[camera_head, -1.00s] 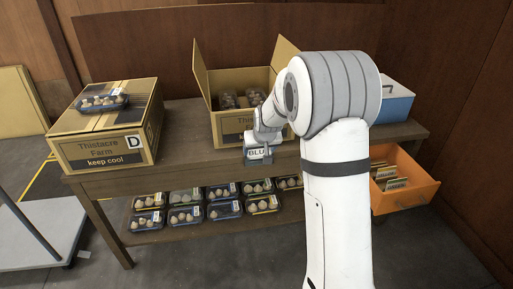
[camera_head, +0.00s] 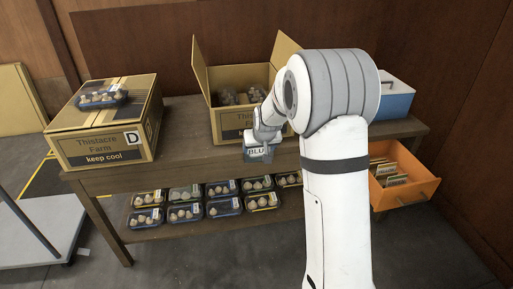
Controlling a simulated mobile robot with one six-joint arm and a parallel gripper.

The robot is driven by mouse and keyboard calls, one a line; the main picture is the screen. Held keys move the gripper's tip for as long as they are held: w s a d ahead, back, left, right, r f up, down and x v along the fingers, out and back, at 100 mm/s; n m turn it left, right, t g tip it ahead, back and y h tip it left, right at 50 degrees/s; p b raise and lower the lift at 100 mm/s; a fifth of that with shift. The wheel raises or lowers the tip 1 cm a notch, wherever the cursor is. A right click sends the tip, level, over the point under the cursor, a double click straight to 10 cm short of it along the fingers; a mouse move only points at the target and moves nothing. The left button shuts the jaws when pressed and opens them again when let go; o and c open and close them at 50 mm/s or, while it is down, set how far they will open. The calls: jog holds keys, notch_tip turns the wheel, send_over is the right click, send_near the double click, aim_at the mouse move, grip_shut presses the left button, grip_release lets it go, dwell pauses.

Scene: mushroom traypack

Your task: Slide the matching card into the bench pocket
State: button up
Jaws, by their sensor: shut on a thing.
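A small card (camera_head: 257,151) with the letters "BLU" showing is at the front edge of the bench (camera_head: 190,166), below the open carton. My gripper (camera_head: 266,143) is shut on this card from above; the fingertips are small and partly hidden by my arm. The bench pocket is not clearly seen; the card and gripper cover the edge there, and I cannot tell whether the card is inside a pocket. More cards (camera_head: 393,180) stand in an orange drawer (camera_head: 410,195) at the right.
An open carton (camera_head: 228,122) holding mushroom packs stands behind the gripper. A closed carton (camera_head: 108,140) marked D, with a pack (camera_head: 103,98) on top, is at left. A blue and white box (camera_head: 397,98) is at right. Several packs lie on the lower shelf (camera_head: 215,232).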

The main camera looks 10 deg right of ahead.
jog(key=o, duration=0.8)
jog(key=shift+c, duration=0.2)
jog(key=shift+o, duration=1.1)
jog(key=shift+r, duration=0.15)
jog(key=p+v, duration=0.2)
jog(key=v, duration=0.5)
jog(key=shift+s+r, duration=0.2)
jog(key=shift+s, duration=0.05)
jog(key=shift+r, duration=0.1)
